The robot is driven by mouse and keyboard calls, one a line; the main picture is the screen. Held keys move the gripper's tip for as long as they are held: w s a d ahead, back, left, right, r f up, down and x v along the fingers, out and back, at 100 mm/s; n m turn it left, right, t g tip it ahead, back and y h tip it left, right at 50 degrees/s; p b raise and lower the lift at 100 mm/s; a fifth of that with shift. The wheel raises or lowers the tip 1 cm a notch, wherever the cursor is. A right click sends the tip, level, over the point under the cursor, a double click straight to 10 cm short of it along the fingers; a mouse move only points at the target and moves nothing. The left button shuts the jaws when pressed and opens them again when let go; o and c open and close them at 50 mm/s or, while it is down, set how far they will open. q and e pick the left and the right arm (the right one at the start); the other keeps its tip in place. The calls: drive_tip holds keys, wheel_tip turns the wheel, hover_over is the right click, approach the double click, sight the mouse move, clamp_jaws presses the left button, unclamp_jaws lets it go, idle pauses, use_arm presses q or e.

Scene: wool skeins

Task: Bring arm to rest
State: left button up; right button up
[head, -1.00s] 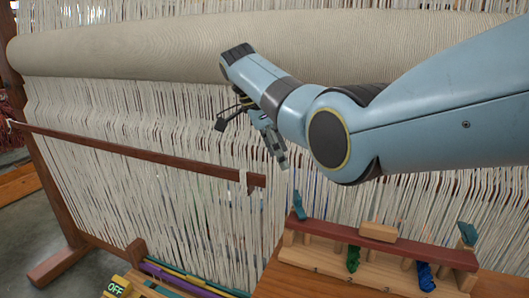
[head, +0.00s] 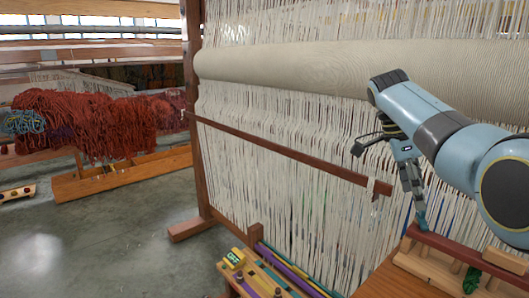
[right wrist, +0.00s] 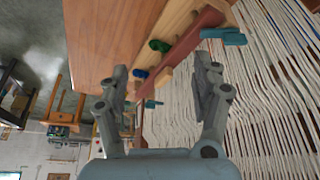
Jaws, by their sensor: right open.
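My right arm, pale blue with dark joints, comes in from the right in the head view. Its gripper (head: 412,190) hangs down in front of the loom's warp threads, by the left end of a small wooden rack (head: 440,270). In the right wrist view the two grey fingers (right wrist: 160,85) stand wide apart with nothing between them. The rack's red-brown rail (right wrist: 195,35) and its pegs lie beyond the fingertips. Whether a finger touches the rack cannot be told. My left gripper is not in view.
The big loom has a cream cloth roll (head: 290,70) and a dark red bar (head: 290,152). Red wool skeins (head: 85,120) hang at the left.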

drive_tip(key=s+f+n+t+y, duration=0.1)
drive_tip(key=s+f+n+t, duration=0.1)
drive_tip(key=s+f+n, duration=1.05)
drive_tip(key=s+a+r+n+t+y, duration=0.15)
drive_tip(key=s+n, duration=0.35)
drive_tip(key=s, duration=0.8)
drive_tip(key=s+a+r+n+t+y, duration=0.1)
drive_tip(key=s+a+n+t, duration=0.15)
drive_tip(key=s+n, duration=0.7)
drive_tip(key=s+d+f+m+g+b, duration=0.15)
drive_tip(key=f+b, duration=0.25)
drive_tip(key=f, duration=1.2)
drive_tip(key=s+f+m+g+b, duration=0.1)
drive_tip(key=s+f+m+b, duration=0.2)
drive_tip(key=f, duration=1.4)
use_arm(q)
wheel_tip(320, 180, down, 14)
drive_tip(key=b, duration=0.6)
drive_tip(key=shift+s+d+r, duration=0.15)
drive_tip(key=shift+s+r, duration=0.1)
use_arm(e)
drive_tip(key=s+d+f, duration=0.1)
drive_tip(key=s+f, duration=1.8)
drive_tip(key=f, duration=0.3)
drive_tip(key=shift+f+g, duration=0.4)
drive_tip(key=shift+g, duration=0.05)
